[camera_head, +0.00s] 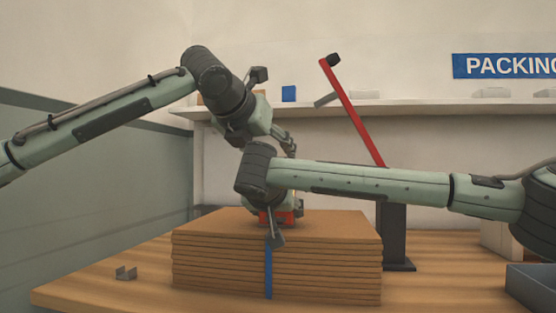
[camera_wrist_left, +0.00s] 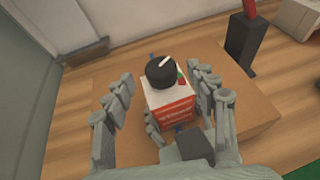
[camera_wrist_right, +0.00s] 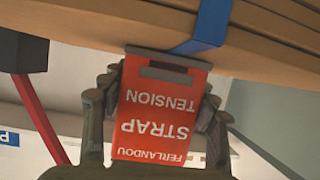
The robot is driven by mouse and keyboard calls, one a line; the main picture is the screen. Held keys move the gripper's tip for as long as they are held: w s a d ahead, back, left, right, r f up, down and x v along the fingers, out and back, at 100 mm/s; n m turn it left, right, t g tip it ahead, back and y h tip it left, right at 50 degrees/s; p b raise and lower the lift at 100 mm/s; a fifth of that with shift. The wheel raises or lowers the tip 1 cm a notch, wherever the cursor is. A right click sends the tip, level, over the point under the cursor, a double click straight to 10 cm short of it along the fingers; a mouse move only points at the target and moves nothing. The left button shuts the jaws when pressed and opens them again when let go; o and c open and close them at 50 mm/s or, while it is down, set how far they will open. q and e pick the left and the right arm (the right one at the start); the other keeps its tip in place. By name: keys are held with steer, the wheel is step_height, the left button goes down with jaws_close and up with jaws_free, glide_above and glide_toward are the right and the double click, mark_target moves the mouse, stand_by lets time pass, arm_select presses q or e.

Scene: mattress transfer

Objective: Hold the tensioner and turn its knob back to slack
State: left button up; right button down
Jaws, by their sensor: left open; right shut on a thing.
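The tensioner (camera_head: 284,218) is a red box on the cardboard stack (camera_head: 345,225), partly hidden by my arms. Its face reads STRAP TENSION in the right wrist view (camera_wrist_right: 160,125). In the left wrist view its top is white, with a round black knob (camera_wrist_left: 161,73) bearing a white pointer mark. A blue strap (camera_head: 268,272) runs down the stack's front. My right gripper (camera_wrist_right: 158,88) is shut on the tensioner's body, fingers on both sides. My left gripper (camera_wrist_left: 160,78) is open above, its fingers on either side of the knob and apart from it.
A red lever on a dark post (camera_head: 394,235) stands behind the stack at the right. A small grey bracket (camera_head: 126,273) lies on the wooden table (camera_head: 75,290) at the left. A dark bin (camera_head: 533,290) sits at the right edge. A shelf (camera_head: 420,105) runs along the back wall.

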arm_select(q)
steer(key=shift+x, duration=2.2)
steer(key=c, duration=1.2)
steer(key=shift+o, duration=0.2)
steer(key=shift+n+y, duration=0.3)
steer(key=n+y, duration=0.2)
steer(key=y, duration=0.1)
steer(key=shift+d+n+t, duration=0.2)
steer(key=shift+n+t, duration=0.2)
steer(key=n+y, duration=0.2)
steer(key=y, duration=0.1)
steer(key=shift+n+y, duration=0.3)
steer(key=shift+n, duration=0.1)
steer(key=n+g+y, duration=0.1)
steer(key=n+y, duration=0.2)
steer(key=n+g+y, duration=0.2)
steer(key=n+y, duration=0.1)
steer(key=shift+a+r, duration=0.1)
steer(key=shift+a, duration=0.05)
steer(key=shift+g+y, duration=0.3)
